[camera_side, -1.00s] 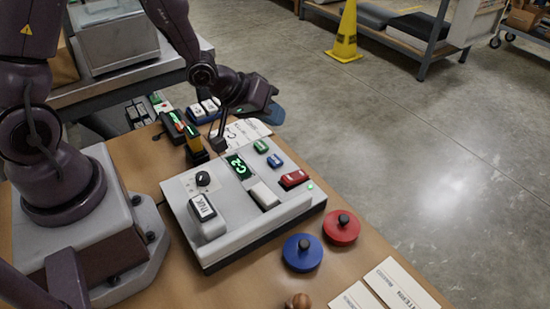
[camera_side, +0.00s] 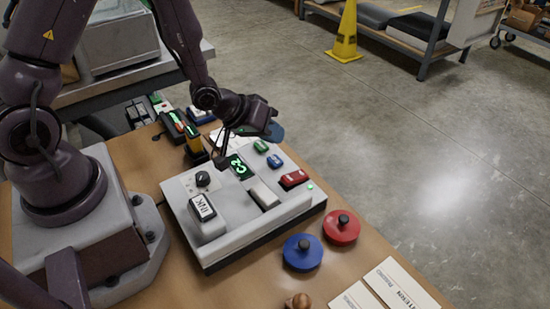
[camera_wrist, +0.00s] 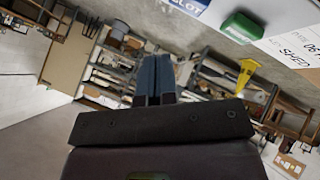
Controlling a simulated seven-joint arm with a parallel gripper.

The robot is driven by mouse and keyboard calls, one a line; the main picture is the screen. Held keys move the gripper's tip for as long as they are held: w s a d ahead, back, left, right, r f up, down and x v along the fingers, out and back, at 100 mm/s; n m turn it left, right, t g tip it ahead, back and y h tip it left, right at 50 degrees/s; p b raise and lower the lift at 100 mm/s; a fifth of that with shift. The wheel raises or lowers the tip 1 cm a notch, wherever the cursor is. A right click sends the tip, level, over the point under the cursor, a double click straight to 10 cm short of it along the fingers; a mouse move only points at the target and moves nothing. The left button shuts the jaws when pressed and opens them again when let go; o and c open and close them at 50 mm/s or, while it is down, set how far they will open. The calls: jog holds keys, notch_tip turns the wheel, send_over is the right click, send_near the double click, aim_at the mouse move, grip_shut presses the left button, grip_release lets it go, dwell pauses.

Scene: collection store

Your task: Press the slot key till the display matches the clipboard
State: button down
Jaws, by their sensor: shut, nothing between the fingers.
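The grey control box (camera_side: 215,240) sits on the wooden bench. Its dark display (camera_side: 240,167) shows green characters that look like C and 2. A green key (camera_side: 261,146) and a blue key (camera_side: 275,161) are on its far side. In the wrist view, a green key (camera_wrist: 240,27) shows beside a white, blue-edged part lettered SLOT (camera_wrist: 190,5). The white clipboard sheet (camera_side: 220,135) lies behind the box, largely hidden by my arm; its handwriting (camera_wrist: 297,48) is only partly legible. My gripper (camera_side: 276,132) is shut and empty, its blue fingers just above and beyond the green key.
A red key (camera_side: 293,178), a lever labelled INK (camera_side: 202,207) and a knob (camera_side: 203,178) stand up from the box. Blue (camera_side: 302,252) and red (camera_side: 341,227) round knobbed discs and cards (camera_side: 400,286) lie in front. An orange-topped dark object (camera_side: 193,143) stands behind the box.

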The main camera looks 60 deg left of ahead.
aim_at(273, 158)
jog(key=shift+f, duration=1.5)
dwell(0.9)
jog(key=shift+f, duration=0.4)
jog(key=shift+f, duration=0.45)
dwell(0.6)
jog(key=shift+r, duration=0.9)
jog(key=shift+r, duration=2.5)
dwell(0.7)
